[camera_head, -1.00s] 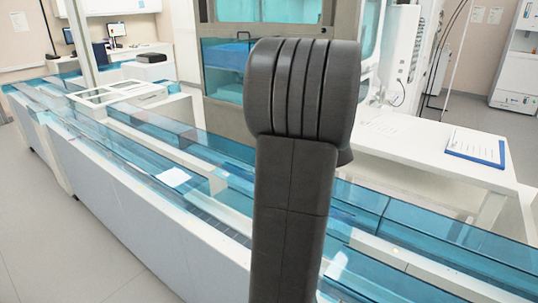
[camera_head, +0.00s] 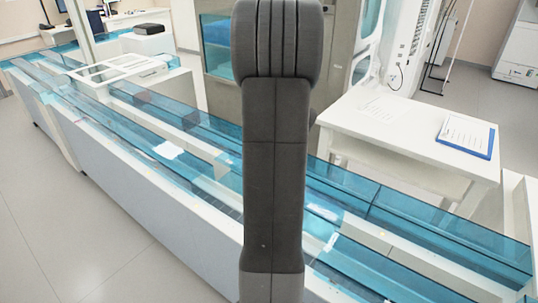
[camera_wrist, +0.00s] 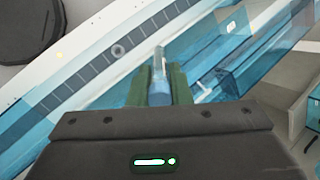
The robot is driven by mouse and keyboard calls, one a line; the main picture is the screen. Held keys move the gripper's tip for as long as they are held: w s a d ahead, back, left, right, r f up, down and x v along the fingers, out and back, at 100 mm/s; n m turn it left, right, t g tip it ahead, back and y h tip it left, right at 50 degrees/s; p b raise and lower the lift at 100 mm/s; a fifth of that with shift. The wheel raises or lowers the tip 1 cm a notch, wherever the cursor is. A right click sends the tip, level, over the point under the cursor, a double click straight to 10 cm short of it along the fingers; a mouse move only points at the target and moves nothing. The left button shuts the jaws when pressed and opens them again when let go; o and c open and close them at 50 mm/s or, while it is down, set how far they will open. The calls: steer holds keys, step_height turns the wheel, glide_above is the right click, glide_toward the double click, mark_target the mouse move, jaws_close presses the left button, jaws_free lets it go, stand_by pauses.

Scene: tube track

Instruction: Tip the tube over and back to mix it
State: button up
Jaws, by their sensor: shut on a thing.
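In the wrist view my gripper (camera_wrist: 159,86) is shut on the tube (camera_wrist: 158,70). The tube is pale and clear-looking, with its tip standing out between the two green fingers. Its lower part is hidden by the fingers and the gripper body. The tube is held over the track (camera_wrist: 100,72), apart from it as far as I can tell. In the head view my own dark arm fills the middle, and the gripper and tube are not in sight there.
The blue clear-walled track (camera_head: 400,215) runs diagonally across the head view. A white table (camera_head: 385,125) with a blue clipboard (camera_head: 466,137) stands behind it on the right. A dark box (camera_head: 148,29) sits at the back left. Grey floor (camera_head: 60,215) is free at the left.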

steer(key=g+h, duration=0.2)
steer(key=h, duration=0.2)
steer(key=shift+w+g+h, duration=0.1)
steer(key=shift+g+h, duration=0.2)
steer(key=shift+g, duration=0.1)
stand_by(0.8)
